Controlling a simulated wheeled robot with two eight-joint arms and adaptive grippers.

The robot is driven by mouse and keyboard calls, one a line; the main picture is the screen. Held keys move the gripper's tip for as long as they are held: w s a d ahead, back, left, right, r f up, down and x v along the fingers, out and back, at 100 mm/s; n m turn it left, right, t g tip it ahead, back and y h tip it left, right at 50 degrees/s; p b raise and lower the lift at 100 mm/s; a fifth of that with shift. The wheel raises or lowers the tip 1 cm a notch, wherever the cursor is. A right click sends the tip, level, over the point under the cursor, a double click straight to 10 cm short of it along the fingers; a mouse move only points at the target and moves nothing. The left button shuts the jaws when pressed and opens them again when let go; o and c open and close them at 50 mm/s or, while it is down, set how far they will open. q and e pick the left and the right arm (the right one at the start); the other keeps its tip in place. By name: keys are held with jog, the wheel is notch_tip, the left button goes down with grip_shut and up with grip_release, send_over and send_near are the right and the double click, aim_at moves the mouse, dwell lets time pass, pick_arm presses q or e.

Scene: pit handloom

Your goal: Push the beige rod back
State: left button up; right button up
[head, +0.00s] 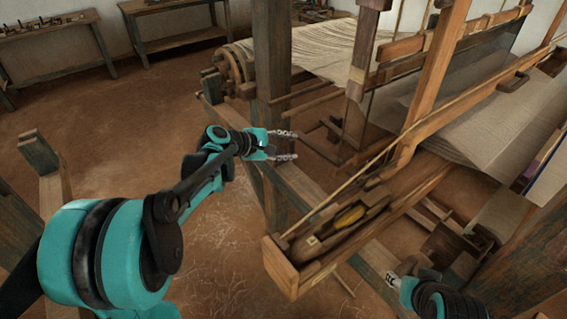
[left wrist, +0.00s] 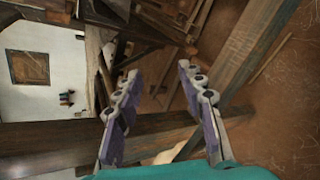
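I cannot make out the rod clearly in that view.
A yellow shuttle (head: 348,217) lies in the box. A thick wooden post (head: 271,65) and a low beam (head: 325,205) stand close to my left gripper. Cream cloth (head: 325,48) covers the loom's back. Open floor (head: 115,150) lies to the left.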

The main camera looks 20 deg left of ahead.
pick_arm(q)
jog(key=s+m, duration=0.1)
jog(key=s, duration=0.2)
jog(key=s+d+m+y, duration=0.1)
jog(key=s, duration=0.1)
jog(key=shift+s+f+m+g, duration=0.3)
jog(key=shift+f+g, duration=0.1)
